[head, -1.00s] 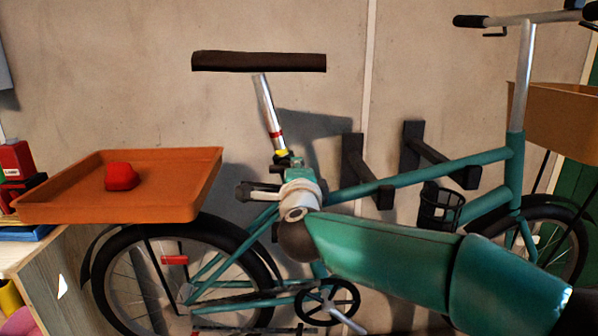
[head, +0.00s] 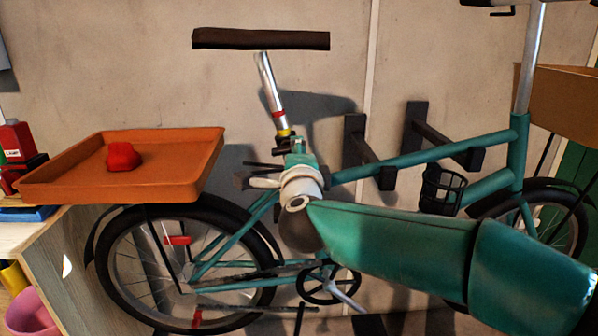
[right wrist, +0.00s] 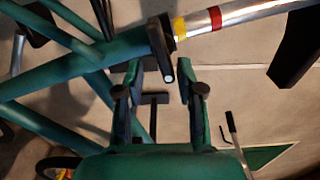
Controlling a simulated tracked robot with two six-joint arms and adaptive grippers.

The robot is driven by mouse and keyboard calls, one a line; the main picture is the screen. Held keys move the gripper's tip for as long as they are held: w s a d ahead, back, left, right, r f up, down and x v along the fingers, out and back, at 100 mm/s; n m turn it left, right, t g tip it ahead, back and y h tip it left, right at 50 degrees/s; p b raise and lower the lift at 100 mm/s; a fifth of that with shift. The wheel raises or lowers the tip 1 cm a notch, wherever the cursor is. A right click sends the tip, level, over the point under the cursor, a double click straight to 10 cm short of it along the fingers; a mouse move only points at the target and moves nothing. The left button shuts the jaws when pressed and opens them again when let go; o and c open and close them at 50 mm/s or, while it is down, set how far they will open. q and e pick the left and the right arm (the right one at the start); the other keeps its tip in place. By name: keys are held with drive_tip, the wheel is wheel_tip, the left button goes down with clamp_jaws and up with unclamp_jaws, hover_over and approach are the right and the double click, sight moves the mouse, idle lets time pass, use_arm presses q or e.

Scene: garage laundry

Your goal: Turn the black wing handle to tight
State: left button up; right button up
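The black wing handle (right wrist: 167,72) shows in the right wrist view as a short dark lever with a pale end, at the seat clamp below the yellow band of the silver seat post (right wrist: 210,20). My right gripper (right wrist: 160,68) is open, with one finger on each side of the lever's end and gaps visible. In the head view my right gripper (head: 298,168) is just below the seat post (head: 268,88) of the teal bicycle (head: 420,157). There the handle cannot be told clearly from the dark parts around the gripper. My left gripper is not in view.
An orange tray (head: 60,182) with a red object (head: 123,157) sits over the rear wheel at left. The dark saddle (head: 260,39) is above my gripper. Black wall brackets (head: 356,140) stand behind the frame. A pink bucket (head: 32,312) is at lower left.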

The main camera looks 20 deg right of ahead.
drive_tip(key=v, duration=1)
